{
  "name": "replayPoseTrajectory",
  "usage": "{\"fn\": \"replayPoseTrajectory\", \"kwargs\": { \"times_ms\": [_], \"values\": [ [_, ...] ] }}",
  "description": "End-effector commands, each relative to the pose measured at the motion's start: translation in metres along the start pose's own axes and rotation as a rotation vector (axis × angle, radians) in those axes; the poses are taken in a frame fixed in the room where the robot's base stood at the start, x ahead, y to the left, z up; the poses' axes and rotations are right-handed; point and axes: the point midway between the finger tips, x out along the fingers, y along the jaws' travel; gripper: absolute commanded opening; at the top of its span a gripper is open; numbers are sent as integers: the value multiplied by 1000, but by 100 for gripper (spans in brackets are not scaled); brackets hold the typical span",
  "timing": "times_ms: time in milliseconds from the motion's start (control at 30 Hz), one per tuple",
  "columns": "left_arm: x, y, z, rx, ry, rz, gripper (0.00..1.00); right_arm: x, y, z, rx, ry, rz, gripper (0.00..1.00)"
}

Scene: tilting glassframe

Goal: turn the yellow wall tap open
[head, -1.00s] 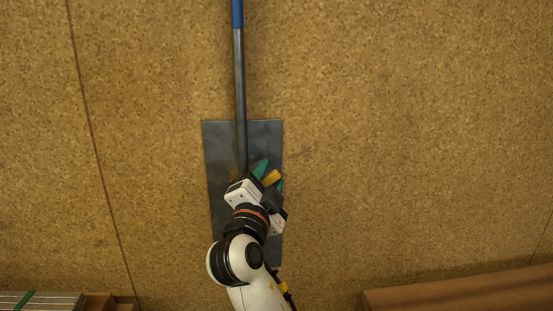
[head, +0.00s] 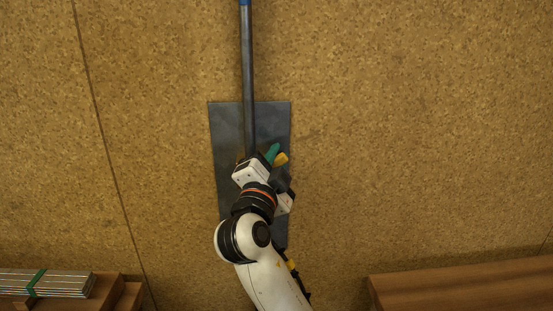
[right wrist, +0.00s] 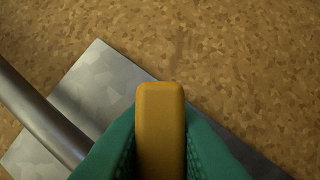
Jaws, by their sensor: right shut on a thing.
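The yellow tap handle (right wrist: 160,130) stands between the two green fingers of my right gripper (right wrist: 160,155) in the right wrist view, with a finger against each side. In the head view the handle's yellow end (head: 281,159) shows beside a green fingertip of my right gripper (head: 274,155). My right gripper is shut on the handle. The tap's body is hidden behind my wrist and hand. A grey metal plate (head: 228,130) is on the wall behind the tap. A grey pipe (head: 248,70) runs down to it. My left gripper is not in view.
The cork-like wall (head: 410,120) is bare on both sides of the plate. A wooden surface (head: 470,288) is at the lower right. A strapped stack of strips (head: 55,284) lies on wooden boards (head: 110,290) at the lower left.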

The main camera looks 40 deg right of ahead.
Motion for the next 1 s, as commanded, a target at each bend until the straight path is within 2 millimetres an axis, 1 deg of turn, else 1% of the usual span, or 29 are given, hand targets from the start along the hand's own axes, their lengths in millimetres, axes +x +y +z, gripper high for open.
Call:
{"fn": "replayPoseTrajectory", "kwargs": {
  "times_ms": [100, 200, 467, 833, 867, 900, 1000],
  "values": [
    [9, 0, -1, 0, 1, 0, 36, -1, 1, -2, -50, 1, 22, 0],
    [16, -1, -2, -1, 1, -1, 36, -1, 7, -2, -130, 1, 57, 0],
    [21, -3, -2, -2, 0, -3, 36, -1, 20, -4, -310, 0, 129, 0],
    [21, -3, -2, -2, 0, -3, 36, -1, 23, -3, -336, -1, 140, 0],
    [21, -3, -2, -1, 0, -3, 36, -1, 23, -3, -336, -2, 140, 20],
    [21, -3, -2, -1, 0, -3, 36, -1, 23, -3, -336, -2, 140, 26],
    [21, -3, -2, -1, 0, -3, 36, -1, 23, -3, -336, -1, 140, 40]
  ]
}}
